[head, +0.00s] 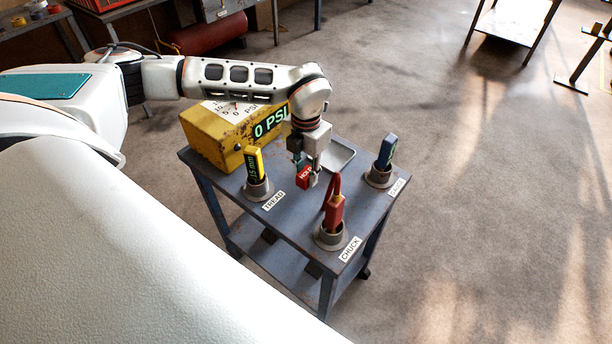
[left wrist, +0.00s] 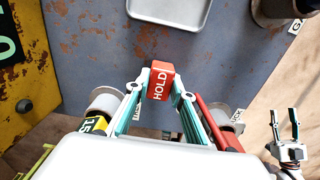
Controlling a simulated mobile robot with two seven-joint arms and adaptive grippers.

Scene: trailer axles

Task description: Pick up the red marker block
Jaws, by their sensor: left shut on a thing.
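The red marker block (head: 303,177), labelled HOLD, is between the fingers of my left gripper (head: 307,170), over the middle of the cart top. In the left wrist view the block (left wrist: 160,82) sits between the two teal fingertips of the gripper (left wrist: 164,84), which is shut on it. The block's underside is hidden, so I cannot tell whether it touches the cart. My right gripper (left wrist: 284,126) shows at the right of the left wrist view, with its fingers apart and empty.
The grey cart (head: 290,219) holds a yellow gauge box (head: 212,143), a metal tray (head: 341,155) and three cup holders. These carry a yellow tread tool (head: 253,163), a red chuck tool (head: 334,212) and a blue tool (head: 387,151). Open floor lies right of the cart.

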